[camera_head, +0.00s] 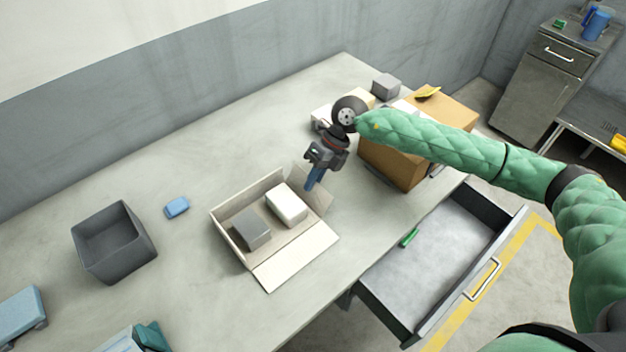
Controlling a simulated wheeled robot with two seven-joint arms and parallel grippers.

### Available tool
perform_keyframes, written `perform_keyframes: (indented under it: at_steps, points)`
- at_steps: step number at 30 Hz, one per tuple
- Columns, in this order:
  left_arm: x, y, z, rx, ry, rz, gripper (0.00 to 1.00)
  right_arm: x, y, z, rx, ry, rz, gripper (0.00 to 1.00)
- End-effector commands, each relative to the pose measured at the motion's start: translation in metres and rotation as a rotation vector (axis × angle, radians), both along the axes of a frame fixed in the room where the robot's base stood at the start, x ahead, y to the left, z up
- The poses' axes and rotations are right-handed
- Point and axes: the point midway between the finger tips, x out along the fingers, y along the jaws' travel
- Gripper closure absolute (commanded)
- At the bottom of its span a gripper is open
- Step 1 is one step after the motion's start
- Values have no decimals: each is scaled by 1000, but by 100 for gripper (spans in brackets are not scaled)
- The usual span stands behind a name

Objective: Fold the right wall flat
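A cream open box (225,238) stands on the grey table, with a grey block (251,229) and a white block (287,205) inside. Its back and left walls stand up. Its front wall (295,262) lies out flat on the table. The right wall (318,196) leans outward on the box's right side, partly hidden by my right gripper. My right gripper (314,180) points down at this wall, its blue fingers at or very close to it; contact and finger opening cannot be made out. My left gripper is not in view.
A brown carton (400,165) stands right of the gripper, with a grey block (386,86) behind. An open drawer (440,255) juts out at the front right. A dark grey bin (113,243) and a blue block (176,207) are on the left. Table space behind the box is clear.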

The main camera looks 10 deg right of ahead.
Motion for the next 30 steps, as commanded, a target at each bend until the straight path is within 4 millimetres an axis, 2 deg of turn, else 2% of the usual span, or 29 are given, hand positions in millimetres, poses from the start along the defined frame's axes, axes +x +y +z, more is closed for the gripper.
perform_keyframes:
  at_steps: [2,3,4,17,30]
  points:
    - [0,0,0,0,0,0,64,0,0,0,0,0,0,100]
    - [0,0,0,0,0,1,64,0,0,0,0,0,0,91]
    - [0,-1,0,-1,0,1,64,0,0,0,0,0,0,87]
    - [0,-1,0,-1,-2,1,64,2,-3,5,0,-1,-1,87]
    - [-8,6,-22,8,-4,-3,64,22,-32,53,0,-1,-1,87]
